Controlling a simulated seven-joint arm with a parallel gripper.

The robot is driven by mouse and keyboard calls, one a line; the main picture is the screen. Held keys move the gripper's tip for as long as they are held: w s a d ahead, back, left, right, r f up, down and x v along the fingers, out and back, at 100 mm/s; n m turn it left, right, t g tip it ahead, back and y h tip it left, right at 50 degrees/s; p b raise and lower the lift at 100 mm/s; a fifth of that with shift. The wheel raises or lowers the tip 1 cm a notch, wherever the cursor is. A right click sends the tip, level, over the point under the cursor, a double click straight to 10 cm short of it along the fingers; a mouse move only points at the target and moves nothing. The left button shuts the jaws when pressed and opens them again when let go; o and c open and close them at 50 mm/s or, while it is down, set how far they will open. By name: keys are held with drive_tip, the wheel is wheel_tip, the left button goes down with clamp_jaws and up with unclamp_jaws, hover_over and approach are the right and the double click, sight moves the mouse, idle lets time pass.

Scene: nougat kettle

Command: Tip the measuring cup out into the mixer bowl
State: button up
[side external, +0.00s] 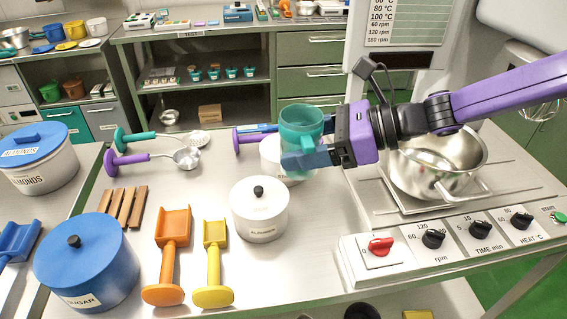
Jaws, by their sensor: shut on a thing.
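A teal measuring cup (302,121) is held upright above the bench, left of the mixer. My gripper (305,155) is shut on it, with blue fingers around its lower part. The cup's contents cannot be made out. The steel mixer bowl (412,183) sits on the mixer base at the right, below and behind my arm. My arm hides part of the bowl's rim. The cup is apart from the bowl, to its left.
A white lidded pot (259,212) stands in front of the cup, and another white container (270,158) stands behind it. Orange (171,255) and yellow (213,265) scoops lie at the front. A control panel (450,242) with knobs fronts the mixer. Blue-lidded tubs (87,262) stand left.

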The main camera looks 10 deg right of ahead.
drive_tip(key=w+d+m+t+h, duration=0.15)
drive_tip(key=w+d, duration=0.25)
drive_tip(key=d, duration=0.7)
drive_tip(key=w+d+m+t, duration=0.2)
drive_tip(key=w+d, duration=0.1)
drive_tip(key=d, duration=0.8)
drive_tip(key=w+d+m+t+h, duration=0.1)
drive_tip(key=w+d, duration=0.3)
drive_tip(key=d, duration=0.7)
drive_tip(key=shift+s+f+m, duration=0.65)
drive_tip(key=shift+f+m, duration=0.5)
drive_tip(key=shift+f, duration=3.55)
wheel_tip(320, 180, up, 6)
drive_tip(key=m+y, duration=0.7)
drive_tip(key=m, duration=0.7)
drive_tip(key=shift+a+r+m, duration=0.15)
drive_tip(key=shift+a+m, duration=0.15)
drive_tip(key=r+m+t, duration=0.1)
drive_tip(key=m, duration=0.3)
drive_tip(key=w+d+r+m+t, duration=0.1)
drive_tip(key=m, duration=0.1)
drive_tip(key=shift+w+d+r+t+y, duration=0.1)
drive_tip(key=shift+r+t+y, duration=0.2)
drive_tip(key=shift+t+y, duration=0.05)
